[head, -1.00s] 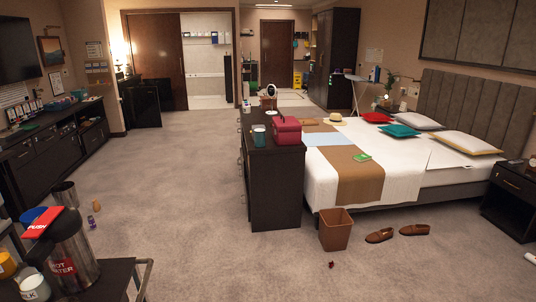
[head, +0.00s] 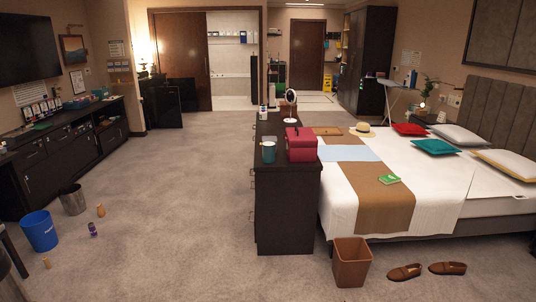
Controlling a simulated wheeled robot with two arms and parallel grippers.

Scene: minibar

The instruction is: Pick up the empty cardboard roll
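No object in the head view is clearly an empty cardboard roll. A small tan upright item (head: 47,262) stands on the carpet in front of the blue bin (head: 39,231). A small orange-brown item (head: 100,210) stands on the carpet right of the grey metal bin (head: 73,200). Either could be a cardboard roll, but both are too small to tell. Neither of my grippers is in view.
A small purple item (head: 92,229) is on the floor by the bins. A dark cabinet (head: 285,212) stands at the bed's foot, with a brown bin (head: 351,263) and brown shoes (head: 405,272) nearby. The carpet (head: 185,190) between cabinet and left sideboard (head: 70,150) is open.

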